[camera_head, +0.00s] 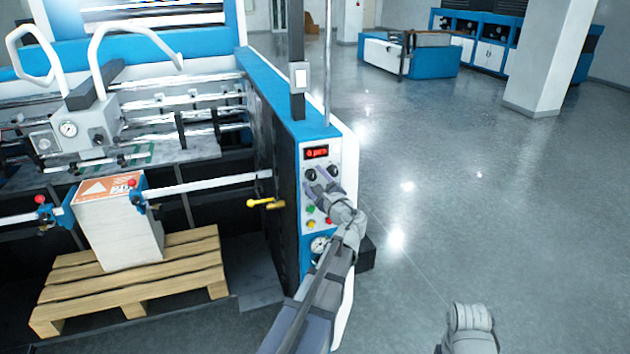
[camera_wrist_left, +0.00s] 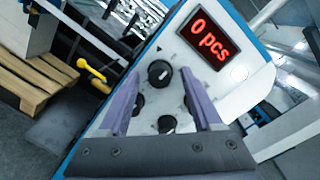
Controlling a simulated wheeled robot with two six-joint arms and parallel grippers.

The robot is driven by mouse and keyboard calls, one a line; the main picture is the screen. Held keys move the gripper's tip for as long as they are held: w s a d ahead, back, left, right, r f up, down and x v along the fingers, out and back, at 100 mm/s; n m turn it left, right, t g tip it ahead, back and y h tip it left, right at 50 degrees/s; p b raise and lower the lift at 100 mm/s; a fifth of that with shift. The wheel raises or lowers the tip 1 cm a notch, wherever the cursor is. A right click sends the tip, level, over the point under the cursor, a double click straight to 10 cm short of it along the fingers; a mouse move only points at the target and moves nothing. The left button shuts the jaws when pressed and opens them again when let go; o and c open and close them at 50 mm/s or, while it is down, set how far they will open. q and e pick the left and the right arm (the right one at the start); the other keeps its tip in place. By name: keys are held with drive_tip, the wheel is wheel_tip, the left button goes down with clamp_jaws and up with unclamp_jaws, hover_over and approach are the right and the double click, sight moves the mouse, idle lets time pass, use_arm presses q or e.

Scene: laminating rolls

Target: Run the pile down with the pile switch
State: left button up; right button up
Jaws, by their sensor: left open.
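The control panel (camera_head: 315,160) on the machine's right end has a red display and several black knobs. The wrist view shows one knob (camera_wrist_left: 159,73) between my fingertips, with other knobs (camera_wrist_left: 136,104) below it. I cannot tell which knob is the pile switch, as no labels are readable. My left gripper (camera_head: 322,186) is at the panel, open; its fingers (camera_wrist_left: 159,76) point toward the knobs, and contact is unclear. The pile (camera_head: 128,235), a tall white stack with an orange-and-white top, stands on a wooden pallet (camera_head: 130,298). My right gripper is not visible.
The display (camera_wrist_left: 208,42) reads "0 pcs". A yellow lever (camera_head: 262,203) sticks out left of the panel. Green, red and yellow buttons and a gauge (camera_head: 319,244) sit lower on it. Open floor (camera_head: 450,200) lies to the right, with blue-white cabinets (camera_head: 490,48) far behind.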

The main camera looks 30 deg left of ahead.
use_arm(q)
drive_tip(key=shift+c, duration=0.3)
clamp_jaws()
idle(0.3)
